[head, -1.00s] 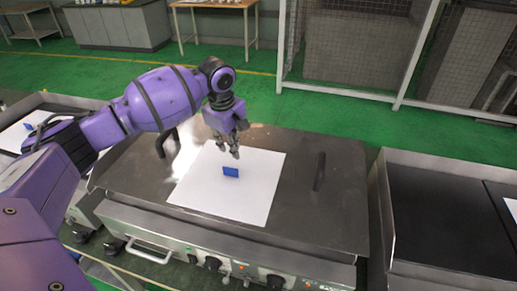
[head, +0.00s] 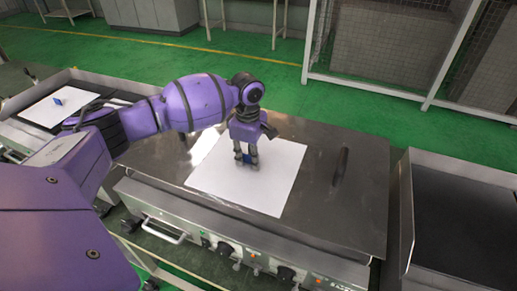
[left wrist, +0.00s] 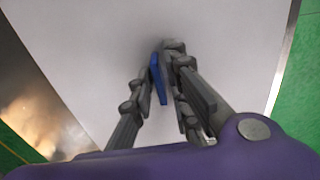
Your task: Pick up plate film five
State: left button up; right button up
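A white square sheet with a small upright blue tab (head: 248,158) lies flat on the middle metal hotplate; I take the sheet (head: 262,195) to be the plate film, but no number shows. My left gripper (head: 247,162) points down over the sheet with a finger on each side of the tab. In the left wrist view the tab (left wrist: 158,80) stands between the fingertips, very close to both. Whether they press on it cannot be told. The sheet (left wrist: 75,45) looks flat there. My right gripper is not in view.
A left hotplate holds another white sheet (head: 40,112) with a blue tab (head: 57,101). A dark hotplate (head: 465,215) stands at right across a gap. A mesh fence (head: 380,50) stands behind the green floor.

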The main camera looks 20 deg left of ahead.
pick_arm(q)
grip_shut()
jog(key=shift+r, duration=0.1)
